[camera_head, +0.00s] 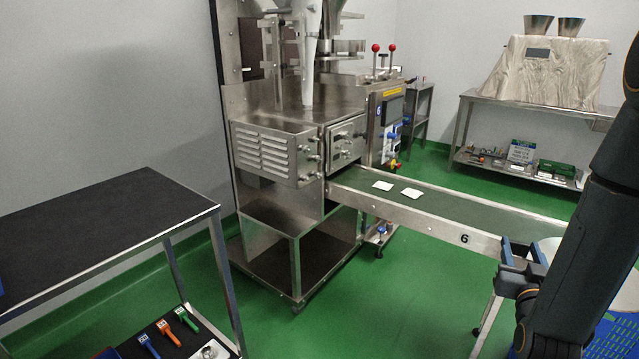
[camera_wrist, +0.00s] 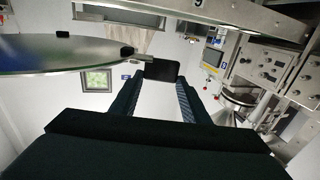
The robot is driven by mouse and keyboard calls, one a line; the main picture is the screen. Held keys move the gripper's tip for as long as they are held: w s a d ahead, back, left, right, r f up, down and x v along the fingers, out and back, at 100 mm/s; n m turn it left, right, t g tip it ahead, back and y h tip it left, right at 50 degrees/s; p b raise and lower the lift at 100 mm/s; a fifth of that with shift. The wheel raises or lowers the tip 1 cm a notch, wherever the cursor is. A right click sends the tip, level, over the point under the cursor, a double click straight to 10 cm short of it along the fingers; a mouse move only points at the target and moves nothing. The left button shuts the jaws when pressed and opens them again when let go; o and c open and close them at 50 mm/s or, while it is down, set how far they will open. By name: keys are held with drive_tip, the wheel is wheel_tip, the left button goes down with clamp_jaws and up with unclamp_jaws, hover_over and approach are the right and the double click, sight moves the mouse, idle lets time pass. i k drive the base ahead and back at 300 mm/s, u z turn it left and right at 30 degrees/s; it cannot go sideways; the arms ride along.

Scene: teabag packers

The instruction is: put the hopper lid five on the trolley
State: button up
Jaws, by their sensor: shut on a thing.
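In the wrist view, my gripper (camera_wrist: 160,85) is shut on a dark block-like grip (camera_wrist: 161,69) between its fingertips. A thin, round, pale greenish disc (camera_wrist: 60,55), which looks like the hopper lid, reaches left from this grip and is seen nearly edge-on. A small black knob (camera_wrist: 127,52) sits on its rim. No number shows on the lid.
A steel packing machine (camera_head: 290,150) stands in the middle. A conveyor (camera_head: 440,205) marked 6, with two white packets (camera_head: 398,189), runs right from it. Colored-handled tools (camera_head: 165,332) lie on the stand's lower shelf. Green floor is open between stand and conveyor.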

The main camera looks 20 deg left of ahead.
sight(114, 205)
drive_tip(key=z, duration=0.75)
drive_tip(key=i, duration=0.45)
drive_tip(key=u, duration=2.2)
